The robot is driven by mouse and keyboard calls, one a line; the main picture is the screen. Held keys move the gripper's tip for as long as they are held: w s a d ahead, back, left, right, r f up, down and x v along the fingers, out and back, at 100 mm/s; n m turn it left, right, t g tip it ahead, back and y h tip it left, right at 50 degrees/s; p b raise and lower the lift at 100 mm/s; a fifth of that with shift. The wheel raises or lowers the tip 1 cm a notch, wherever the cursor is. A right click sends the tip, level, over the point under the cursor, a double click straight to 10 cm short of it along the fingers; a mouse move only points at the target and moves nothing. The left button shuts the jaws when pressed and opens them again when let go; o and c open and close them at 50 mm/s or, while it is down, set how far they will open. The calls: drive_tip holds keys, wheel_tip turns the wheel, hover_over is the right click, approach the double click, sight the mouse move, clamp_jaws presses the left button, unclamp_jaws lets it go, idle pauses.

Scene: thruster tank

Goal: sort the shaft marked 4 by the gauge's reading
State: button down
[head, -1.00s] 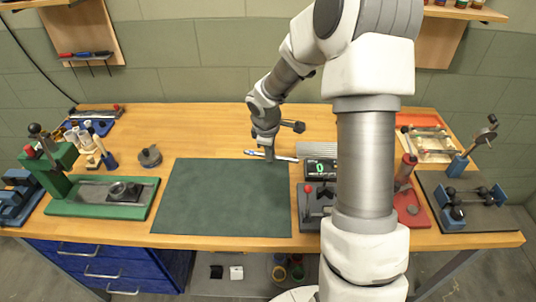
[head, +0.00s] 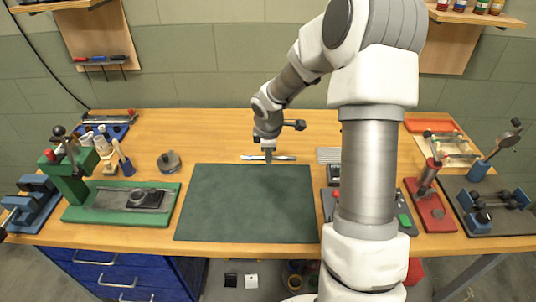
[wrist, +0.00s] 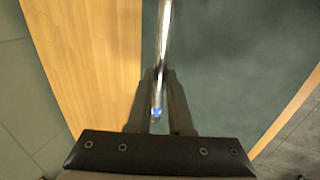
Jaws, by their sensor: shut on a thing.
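My gripper (head: 268,155) is above the back edge of the dark green mat in the head view. It is shut on a slim silvery shaft (head: 286,158), held crosswise and roughly level. In the wrist view the shaft (wrist: 163,45) runs between the fingers (wrist: 160,90), and its near end has a blue tip. No number is readable on the shaft. A small display box (head: 334,172), seemingly the gauge's, stands right of the mat, partly hidden by my arm; its reading cannot be made out.
The green mat (head: 246,205) is bare. A green press (head: 120,203) stands left, with a round grey piece (head: 169,161) behind it. Right of my arm are a red stand (head: 430,210) and a dark fixture (head: 490,205). A ribbed grey block (head: 328,155) lies near the gripper.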

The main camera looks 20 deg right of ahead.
sight(269, 178)
drive_tip(key=shift+f+b, duration=3.55)
drive_tip(key=shift+f, duration=0.6)
drive_tip(key=c, duration=0.7)
unclamp_jaws()
drive_tip(key=shift+c, duration=0.2)
drive_tip(key=shift+s+r, duration=0.1)
drive_tip(key=p+v, duration=0.4)
drive_tip(key=v, duration=1.3)
drive_tip(key=shift+r, duration=0.2)
